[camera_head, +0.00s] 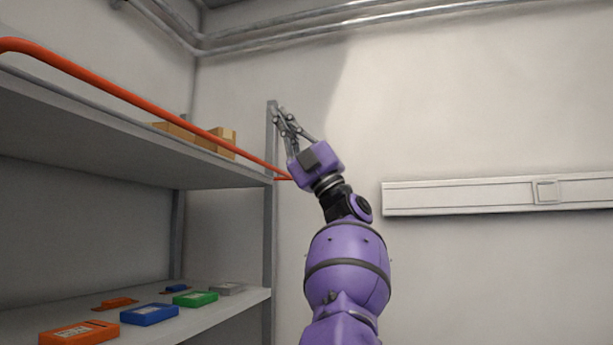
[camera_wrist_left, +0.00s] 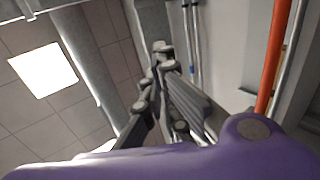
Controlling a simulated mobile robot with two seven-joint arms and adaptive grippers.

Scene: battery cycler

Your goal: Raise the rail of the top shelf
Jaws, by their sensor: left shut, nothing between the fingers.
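The orange rail (camera_head: 150,112) runs along the front of the top shelf (camera_head: 110,135), from high at the left down to the shelf's right post (camera_head: 269,210). The rail also shows at the right of the left wrist view (camera_wrist_left: 273,60). My left gripper (camera_head: 280,113) is raised beside the top of the right post, above the rail's right end. Its fingers are shut and point up, with nothing between them. In the left wrist view the shut fingers (camera_wrist_left: 162,52) point up toward a grey post. The rail's far right end is partly hidden behind my gripper. My right gripper is not in view.
Cardboard boxes (camera_head: 222,140) stand on the top shelf behind the rail. The lower shelf (camera_head: 225,305) holds several orange, blue, green and grey cases. A pale wall duct (camera_head: 470,197) is at the right, and pipes (camera_head: 330,28) run near the ceiling.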

